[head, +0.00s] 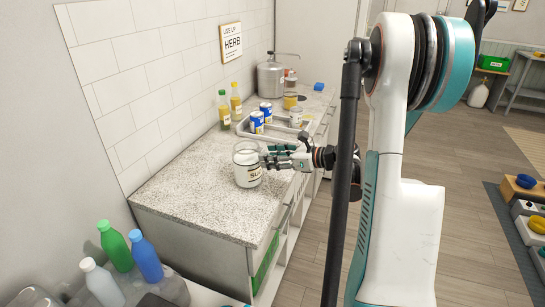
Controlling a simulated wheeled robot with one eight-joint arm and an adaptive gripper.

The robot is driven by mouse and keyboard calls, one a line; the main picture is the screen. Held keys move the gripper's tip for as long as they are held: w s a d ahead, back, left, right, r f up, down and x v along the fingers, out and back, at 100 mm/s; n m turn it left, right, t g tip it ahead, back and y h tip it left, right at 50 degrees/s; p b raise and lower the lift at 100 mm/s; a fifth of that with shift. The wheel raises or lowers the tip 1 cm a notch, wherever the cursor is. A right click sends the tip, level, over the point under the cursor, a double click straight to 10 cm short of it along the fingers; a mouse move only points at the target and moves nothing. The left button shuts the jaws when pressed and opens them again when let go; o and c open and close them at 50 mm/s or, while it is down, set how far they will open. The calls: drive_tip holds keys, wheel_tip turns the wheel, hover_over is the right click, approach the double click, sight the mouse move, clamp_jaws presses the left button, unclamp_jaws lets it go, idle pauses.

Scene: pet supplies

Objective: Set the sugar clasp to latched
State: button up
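My gripper (266,160) reaches in from the right, level with the jar's upper part. Its fingertips are at the jar's right side and overlap the label's edge. I cannot tell whether they touch the glass, or how far apart they are.
A grey tray (243,128) with blue cans (257,122) sits behind the jar. Colored bottles (115,246) stand at the lower left. The counter left of the jar is clear.

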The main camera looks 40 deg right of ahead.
drive_tip(key=v, duration=1.2)
drive_tip(key=shift+w, duration=0.1)
idle(0.4)
